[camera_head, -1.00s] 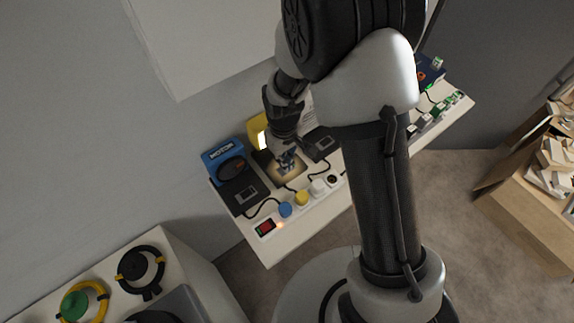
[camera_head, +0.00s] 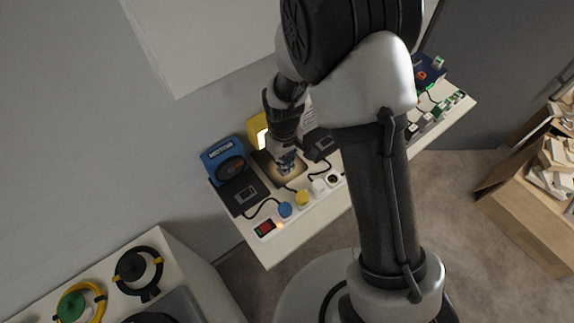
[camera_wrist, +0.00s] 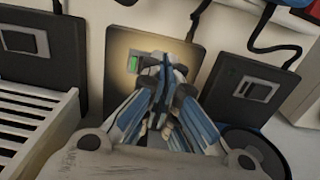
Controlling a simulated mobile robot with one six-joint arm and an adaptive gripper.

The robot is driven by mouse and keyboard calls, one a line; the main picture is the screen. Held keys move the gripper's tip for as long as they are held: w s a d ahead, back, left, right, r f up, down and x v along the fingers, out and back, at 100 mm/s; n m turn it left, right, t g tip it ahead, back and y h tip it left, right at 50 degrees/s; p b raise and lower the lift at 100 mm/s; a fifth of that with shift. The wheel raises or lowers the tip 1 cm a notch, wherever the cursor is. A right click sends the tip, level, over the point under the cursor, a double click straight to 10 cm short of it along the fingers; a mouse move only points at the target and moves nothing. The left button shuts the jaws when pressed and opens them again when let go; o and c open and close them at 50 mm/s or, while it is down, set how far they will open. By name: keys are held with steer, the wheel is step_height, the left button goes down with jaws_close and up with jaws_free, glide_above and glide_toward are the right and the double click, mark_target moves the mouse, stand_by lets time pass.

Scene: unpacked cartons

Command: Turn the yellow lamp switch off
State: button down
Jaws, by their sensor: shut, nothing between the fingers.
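The yellow lamp (camera_head: 257,130) stands at the back of the bench in the head view, with a bright white lit face. A dark switch plate (camera_head: 265,163) lies in front of it, under a warm glow. In the wrist view the same plate (camera_wrist: 118,82) is in the middle, with part of a rocker showing green (camera_wrist: 134,62). My gripper (camera_wrist: 160,72) is shut and empty over this plate, its blue and grey fingers hiding part of the rocker. It also shows in the head view (camera_head: 287,168). I cannot tell whether the fingertips touch the rocker.
A blue motor unit (camera_head: 223,155) and its dark switch plate (camera_head: 242,194) are to the left. Another dark switch plate (camera_head: 321,144) is to the right. Blue, yellow (camera_head: 302,198) and white plugs with cables line the front edge, beside a red lit switch (camera_head: 265,228).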

steer(key=shift+r+p, duration=2.65)
steer(key=shift+r, duration=0.8)
